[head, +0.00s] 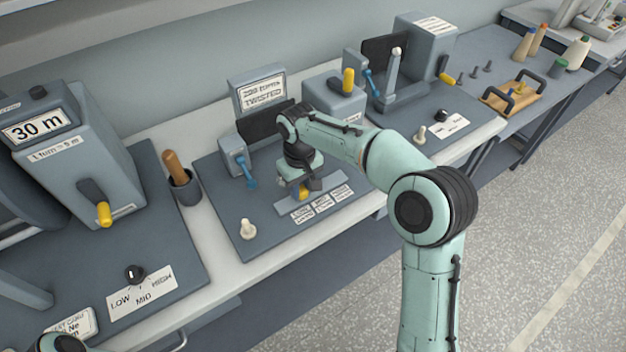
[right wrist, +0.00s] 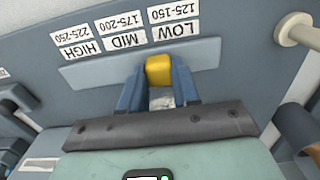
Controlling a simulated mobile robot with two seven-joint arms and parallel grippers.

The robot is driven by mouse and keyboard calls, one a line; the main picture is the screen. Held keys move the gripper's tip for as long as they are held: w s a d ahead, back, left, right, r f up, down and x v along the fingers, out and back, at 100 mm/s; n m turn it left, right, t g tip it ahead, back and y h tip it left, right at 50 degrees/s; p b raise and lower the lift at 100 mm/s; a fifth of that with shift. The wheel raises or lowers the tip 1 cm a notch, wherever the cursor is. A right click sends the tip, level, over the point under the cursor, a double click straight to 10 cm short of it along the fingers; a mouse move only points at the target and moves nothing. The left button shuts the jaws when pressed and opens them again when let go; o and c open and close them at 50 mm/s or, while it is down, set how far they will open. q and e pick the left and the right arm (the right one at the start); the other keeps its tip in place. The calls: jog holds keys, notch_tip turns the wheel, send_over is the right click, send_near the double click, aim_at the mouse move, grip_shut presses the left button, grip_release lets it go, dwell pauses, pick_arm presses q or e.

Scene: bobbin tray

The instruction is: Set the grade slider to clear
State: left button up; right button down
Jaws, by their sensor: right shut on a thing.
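A slider with a yellow knob (head: 303,195) sits on a light grey plate (head: 338,183) on the middle station. In the right wrist view the yellow knob (right wrist: 158,67) is between the two blue fingers of my right gripper (right wrist: 158,84), which is shut on it. In the head view my right gripper (head: 302,184) reaches down over the plate and partly hides the knob. The labels by the plate read LOW, MID and HIGH; the knob is nearest the LOW label (right wrist: 174,32). I see no label reading clear. A sign behind (head: 262,92) reads TWISTED. My left gripper is out of view.
A cream knob (head: 247,229) and a blue lever (head: 250,180) stand left of the slider. A cup with a brown-handled tool (head: 187,188) stands farther left. Another station with a grey upright lever (head: 394,72) is right of my arm.

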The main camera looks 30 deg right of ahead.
aim_at(282, 206)
jog(key=a, duration=0.5)
jog(key=shift+s+a, duration=0.2)
jog(key=shift+a, duration=0.2)
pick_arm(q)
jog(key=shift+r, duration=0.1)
pick_arm(e)
jog(key=c, duration=0.8)
grip_release()
pick_arm(q)
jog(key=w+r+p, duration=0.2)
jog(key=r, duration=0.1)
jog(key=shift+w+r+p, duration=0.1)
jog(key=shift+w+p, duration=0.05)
jog(key=shift+p, duration=0.25)
pick_arm(e)
notch_tip(282, 206, up, 13)
jog(key=shift+r, duration=0.2)
jog(key=shift+f, duration=0.1)
